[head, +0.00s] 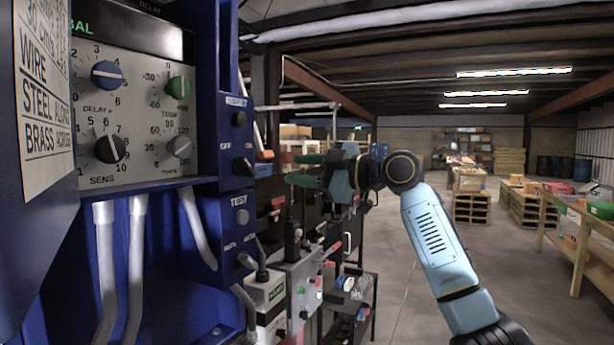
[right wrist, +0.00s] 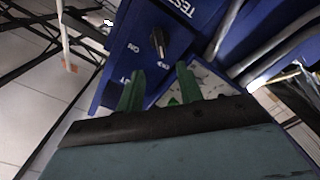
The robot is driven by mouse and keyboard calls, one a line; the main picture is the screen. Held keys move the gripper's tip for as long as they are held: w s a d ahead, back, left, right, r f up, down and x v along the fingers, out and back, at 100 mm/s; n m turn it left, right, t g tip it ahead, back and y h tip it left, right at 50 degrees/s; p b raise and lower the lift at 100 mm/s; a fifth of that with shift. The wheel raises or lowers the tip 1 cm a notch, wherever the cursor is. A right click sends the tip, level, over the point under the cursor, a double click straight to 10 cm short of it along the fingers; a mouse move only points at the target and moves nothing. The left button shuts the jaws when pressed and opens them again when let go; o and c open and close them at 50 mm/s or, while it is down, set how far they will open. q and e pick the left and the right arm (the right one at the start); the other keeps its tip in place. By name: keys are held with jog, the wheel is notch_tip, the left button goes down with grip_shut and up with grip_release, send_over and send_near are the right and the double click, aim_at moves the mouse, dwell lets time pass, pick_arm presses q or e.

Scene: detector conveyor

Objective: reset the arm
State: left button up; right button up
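My right gripper (head: 300,171) is raised beside the blue detector cabinet (head: 222,165), its two green fingers pointing left towards the switch boxes. The fingers are apart, with nothing visible held between them. My right arm reaches in from the lower right. My left gripper is not in view.
The control panel with a blue knob (head: 106,75), green knob (head: 177,87) and black knob (head: 110,149) fills the left. A grey control box (head: 300,285) stands below the gripper. Wooden pallets (head: 470,207) and a workbench (head: 572,225) stand right. The floor between is open.

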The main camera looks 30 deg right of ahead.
jog(key=shift+s+d, duration=0.25)
jog(key=shift+s, duration=0.15)
